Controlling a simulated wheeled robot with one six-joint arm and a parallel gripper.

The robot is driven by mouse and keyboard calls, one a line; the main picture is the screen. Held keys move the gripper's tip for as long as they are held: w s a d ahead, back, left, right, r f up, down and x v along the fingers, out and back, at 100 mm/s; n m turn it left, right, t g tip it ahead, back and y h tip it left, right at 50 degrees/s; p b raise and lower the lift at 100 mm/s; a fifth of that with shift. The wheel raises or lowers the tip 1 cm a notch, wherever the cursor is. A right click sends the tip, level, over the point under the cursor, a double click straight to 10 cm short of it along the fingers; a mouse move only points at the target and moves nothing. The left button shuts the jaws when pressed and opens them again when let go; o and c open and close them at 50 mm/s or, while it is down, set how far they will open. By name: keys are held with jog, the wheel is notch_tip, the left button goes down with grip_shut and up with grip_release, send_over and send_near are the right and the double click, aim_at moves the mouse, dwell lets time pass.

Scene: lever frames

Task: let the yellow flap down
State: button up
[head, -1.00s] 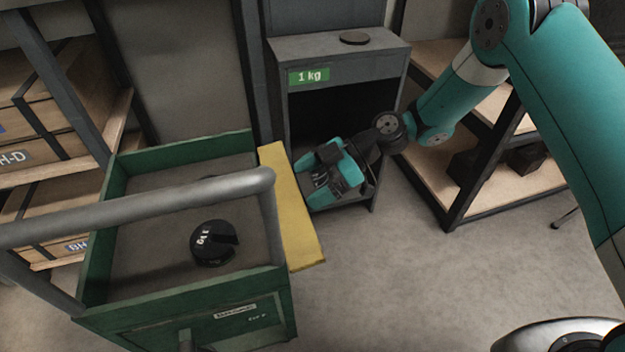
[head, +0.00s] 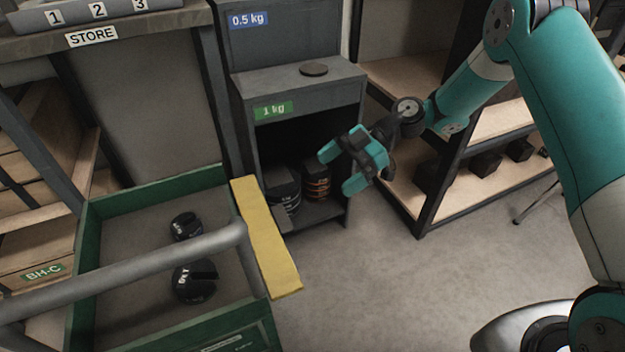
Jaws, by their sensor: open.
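The yellow flap (head: 267,240) is a long flat strip along the right rim of the green cart (head: 150,187). It sticks out beyond the rim towards the 1 kg cabinet and looks roughly level; its exact tilt is hard to tell. The grey handle bar hides part of its cart-side edge. My gripper (head: 340,169) is open, with teal fingers apart and nothing between them. It hangs in front of the cabinet's right side, to the right of and beyond the flap, clear of it.
The grey cabinet (head: 300,88) has an open bay holding dark weights (head: 283,185). Two black weights (head: 194,284) lie in the cart. The grey handle bar (head: 130,268) crosses the cart. Wooden shelves (head: 395,185) stand at right. The floor (head: 390,280) right of the flap is clear.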

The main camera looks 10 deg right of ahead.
jog(key=shift+v, duration=1.55)
jog(key=shift+r, duration=0.1)
jog(key=s+a+r+m+t+h, duration=0.1)
jog(key=s+a+r+m+h, duration=0.15)
jog(key=s+r, duration=0.35)
jog(key=s+a+r+m+h, duration=0.2)
jog(key=s+r+m, duration=0.15)
jog(key=r, duration=0.45)
jog(key=s+d+r+m+t+h, duration=0.15)
jog(key=s+m, duration=0.25)
jog(key=s, duration=0.4)
jog(key=s+d+r+m+t+h, duration=0.1)
jog(key=s+d+r+m+h, duration=0.2)
jog(key=s, duration=0.6)
notch_tip(320, 180, up, 38)
jog(key=m+y+p, duration=0.1)
jog(key=p, duration=3.7)
jog(key=shift+a+p, duration=0.25)
jog(key=shift+p, duration=0.05)
